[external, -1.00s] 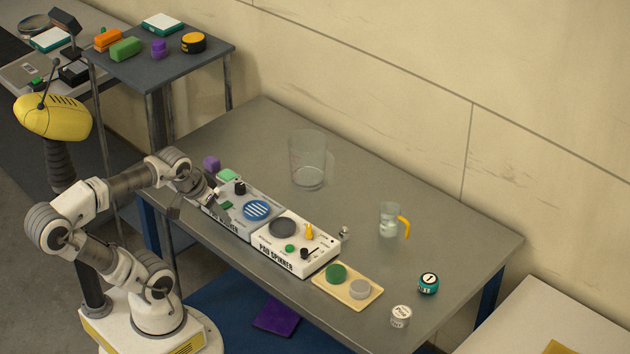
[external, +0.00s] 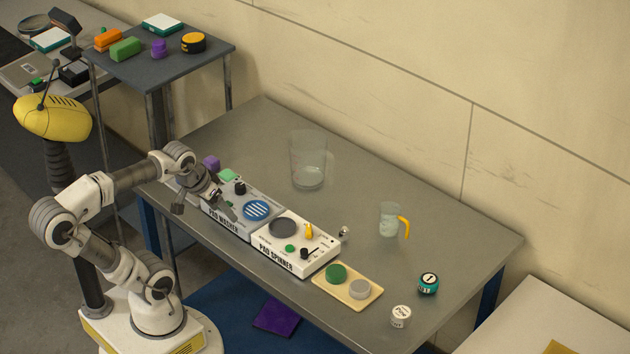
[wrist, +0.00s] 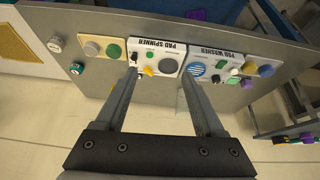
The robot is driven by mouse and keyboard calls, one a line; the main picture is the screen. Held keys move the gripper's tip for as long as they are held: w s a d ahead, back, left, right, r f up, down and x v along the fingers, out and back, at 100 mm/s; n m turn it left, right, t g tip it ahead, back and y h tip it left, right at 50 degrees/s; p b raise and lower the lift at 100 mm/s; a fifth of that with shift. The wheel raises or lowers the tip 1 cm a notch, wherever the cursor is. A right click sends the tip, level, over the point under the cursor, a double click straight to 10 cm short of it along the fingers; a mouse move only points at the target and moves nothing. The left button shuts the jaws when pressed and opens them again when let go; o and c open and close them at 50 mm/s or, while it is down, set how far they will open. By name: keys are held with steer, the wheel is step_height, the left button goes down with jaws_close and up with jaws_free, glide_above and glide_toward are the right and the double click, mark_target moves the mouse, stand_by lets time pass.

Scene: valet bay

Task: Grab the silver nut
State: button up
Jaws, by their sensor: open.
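A small silver piece (external: 344,233), which looks like the silver nut, stands on the grey table just right of the white pad spinner (external: 297,243). It is too small to make out its shape. In the wrist view a small silver spot (wrist: 133,57) shows near the tip of the left finger, beside the pad spinner (wrist: 155,48). My gripper (external: 204,209) is over the left front part of the table, by the pad washer (external: 240,208), well left of the silver piece. Its two fingers (wrist: 159,76) are apart with nothing between them.
A cream tray (external: 348,294) holds a green and a grey disc. A clear beaker (external: 308,162) stands at the back, and a jug with a yellow handle (external: 389,220) stands to the right. A teal numbered ball (external: 428,284) and a white round piece (external: 401,316) are near the right edge.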

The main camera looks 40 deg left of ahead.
mark_target(344, 233)
steer(key=w+f+n+g+h+b, duration=0.1)
steer(key=w+n+g+h, duration=0.15)
steer(key=w, duration=0.65)
steer(key=w+d+f+n+g+h+b, duration=0.15)
steer(key=w+n, duration=0.25)
steer(key=w, duration=0.5)
steer(key=w+n+g+h+b, duration=0.1)
steer(key=w+n+b, duration=0.15)
steer(key=w, duration=0.55)
steer(key=w+a+f+n+h, duration=0.2)
steer(key=w+a+f, duration=0.2)
steer(key=f, duration=0.1)
steer(key=w+a+f+n+h+b, duration=0.1)
steer(key=w+a+f+n+h, duration=0.2)
steer(key=f, duration=0.3)
steer(key=w+a+f+n+h+b, duration=0.1)
steer(key=w+a+f+n+h, duration=0.2)
steer(key=w+a+f, duration=0.1)
steer(key=shift+w+a+f+g, duration=0.2)
steer(key=shift+a+f, duration=0.15)
steer(key=shift+f, duration=0.25)
steer(key=shift+w+a+f+g, duration=0.1)
steer(key=shift+a+f+g, duration=0.15)
steer(key=shift+f, duration=0.35)
steer(key=b+x, duration=0.3)
steer(key=x, duration=1.4)
steer(key=shift+d+r, duration=0.15)
jaws_close()
